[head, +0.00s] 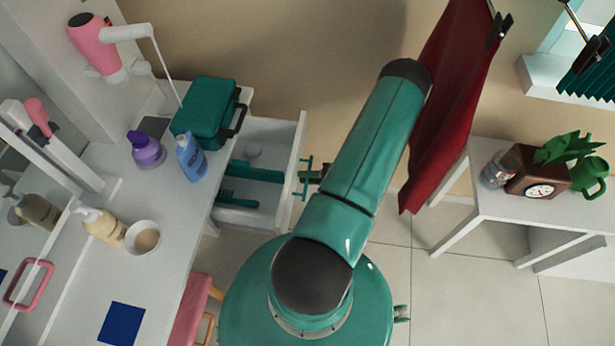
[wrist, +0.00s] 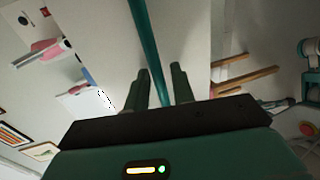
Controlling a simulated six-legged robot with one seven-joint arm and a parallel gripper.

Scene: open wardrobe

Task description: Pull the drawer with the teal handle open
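The drawer (head: 301,150) with the teal handle (head: 306,185) stands out from the white dressing table, partly open. A teal brush and another teal item lie inside it, with a small pale round thing behind. My gripper (head: 318,175) is at the outer side of the drawer front, at the handle, partly hidden by my arm. In the wrist view, the two fingers of my gripper (wrist: 163,86) stand apart, with the teal handle bar (wrist: 142,40) running between them.
The tabletop (head: 175,235) holds a teal case (head: 205,110), a purple bottle (head: 146,150), a blue bottle (head: 190,158) and a bowl (head: 143,238). A pink stool (head: 192,310) stands below. A red cloth (head: 445,100) hangs right of my arm, near a white side table (head: 500,205).

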